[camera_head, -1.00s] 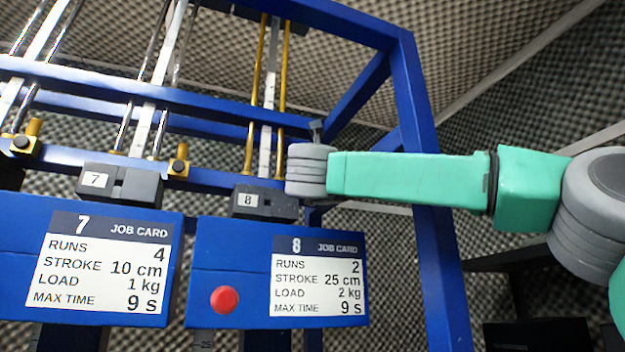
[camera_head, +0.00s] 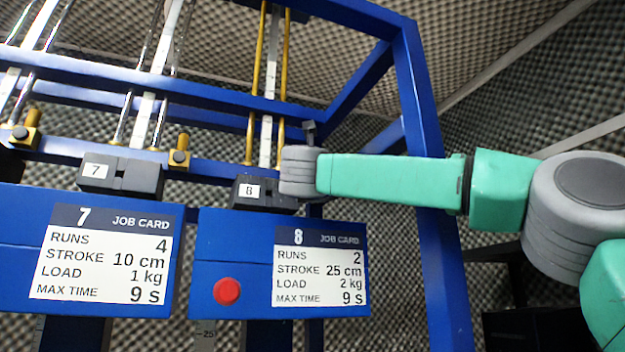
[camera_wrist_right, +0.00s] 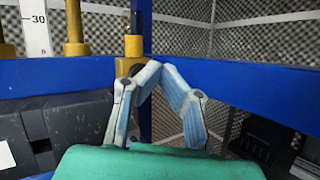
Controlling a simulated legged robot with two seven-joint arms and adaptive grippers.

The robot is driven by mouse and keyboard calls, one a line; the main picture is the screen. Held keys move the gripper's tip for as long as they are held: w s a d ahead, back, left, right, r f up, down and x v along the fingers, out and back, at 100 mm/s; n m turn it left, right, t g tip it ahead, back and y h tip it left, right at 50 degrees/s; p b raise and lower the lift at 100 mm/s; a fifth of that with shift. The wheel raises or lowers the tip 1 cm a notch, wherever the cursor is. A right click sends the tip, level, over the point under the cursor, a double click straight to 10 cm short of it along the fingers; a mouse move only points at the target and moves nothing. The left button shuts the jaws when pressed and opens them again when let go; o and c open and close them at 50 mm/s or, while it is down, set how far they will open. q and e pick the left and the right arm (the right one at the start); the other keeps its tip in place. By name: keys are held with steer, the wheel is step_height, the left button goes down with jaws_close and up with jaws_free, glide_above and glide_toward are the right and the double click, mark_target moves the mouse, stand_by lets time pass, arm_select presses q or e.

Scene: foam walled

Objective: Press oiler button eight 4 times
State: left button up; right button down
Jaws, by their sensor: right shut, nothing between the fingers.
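A brass oiler fitting (camera_wrist_right: 134,47) stands on the blue beam right behind my right gripper's fingers in the right wrist view. Its lower front, where a button would sit, is mostly covered by the fingers. My right gripper (camera_wrist_right: 153,68) is shut and empty, its fingertips meeting in front of the fitting; contact cannot be told. In the head view my grey right wrist covers the spot right of the black block labelled 8 (camera_head: 262,193), so the oiler there is hidden. Station eight's blue panel (camera_head: 208,250) carries a red button (camera_head: 227,291) and a job card (camera_head: 320,266). My left gripper is out of view.
Station seven's block (camera_head: 120,174) and brass oiler with dark button (camera_head: 179,157) are to the left. A blue frame post (camera_head: 432,220) rises behind my right arm. Brass rods and a white scale (camera_wrist_right: 36,28) stand left of the fitting. Foam walls surround the rig.

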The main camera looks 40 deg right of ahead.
steer(key=shift+a, duration=0.2)
steer(key=shift+d, duration=0.2)
stand_by(0.3)
steer(key=shift+w, duration=0.1)
steer(key=shift+w+a+r, duration=0.1)
steer(key=shift+w, duration=0.15)
steer(key=shift+w, duration=0.4)
stand_by(0.8)
steer(key=shift+s, duration=0.1)
steer(key=shift+s+b, duration=0.75)
steer(key=shift+b, duration=0.1)
